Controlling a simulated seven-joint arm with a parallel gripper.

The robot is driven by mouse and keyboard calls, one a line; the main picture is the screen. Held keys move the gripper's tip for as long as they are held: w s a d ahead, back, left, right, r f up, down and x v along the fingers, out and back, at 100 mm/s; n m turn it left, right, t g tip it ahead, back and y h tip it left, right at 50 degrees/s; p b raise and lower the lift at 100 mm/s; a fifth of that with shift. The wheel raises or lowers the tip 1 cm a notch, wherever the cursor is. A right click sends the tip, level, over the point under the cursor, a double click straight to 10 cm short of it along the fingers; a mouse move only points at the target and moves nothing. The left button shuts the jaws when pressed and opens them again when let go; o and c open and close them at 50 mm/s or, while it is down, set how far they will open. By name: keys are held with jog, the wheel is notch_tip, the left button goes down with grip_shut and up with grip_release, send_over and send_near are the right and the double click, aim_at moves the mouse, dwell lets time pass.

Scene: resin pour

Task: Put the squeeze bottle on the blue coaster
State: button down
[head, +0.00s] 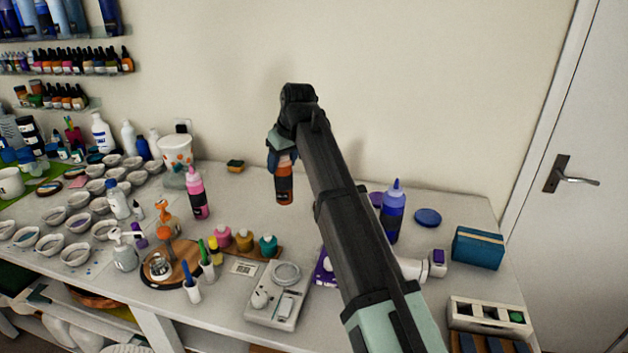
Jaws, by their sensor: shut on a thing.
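My gripper (282,158) is shut on an orange bottle (285,190) with a dark band, left of my arm near the back of the table. The bottle hangs upright below the fingers, and its top is hidden by them. I cannot tell whether its base touches the table. The blue coaster (428,218), a flat round disc, lies bare at the right, well apart from my gripper. A blue squeeze bottle (393,214) stands just left of the coaster. A pink squeeze bottle (196,194) stands left of the held bottle.
A purple disc (376,199) is partly hidden behind my arm and the blue bottle. A blue box (478,248) stands right of the coaster. A scale (277,306) and small paint jars (245,240) stand in front. Several white cups crowd the left.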

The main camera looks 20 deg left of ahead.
notch_tip(320, 180, up, 14)
jog(key=shift+w, duration=0.1)
jog(key=w+d+m+t+h, duration=0.1)
jog(key=w+d+m, duration=0.3)
jog(key=d, duration=1)
jog(key=w+d+m+h, duration=0.15)
jog(key=w+d, duration=0.35)
jog(key=d, duration=0.9)
jog(key=w+d+m+t, duration=0.1)
jog(key=w+d+m, duration=0.3)
jog(key=d, duration=0.9)
notch_tip(320, 180, down, 22)
jog(key=d, duration=0.1)
jog(key=shift+w+r+n, duration=0.2)
jog(key=shift+w+n, duration=0.15)
jog(key=shift+w, duration=0.1)
jog(key=shift+f, duration=0.15)
jog(key=shift+c, duration=2)
grip_release()
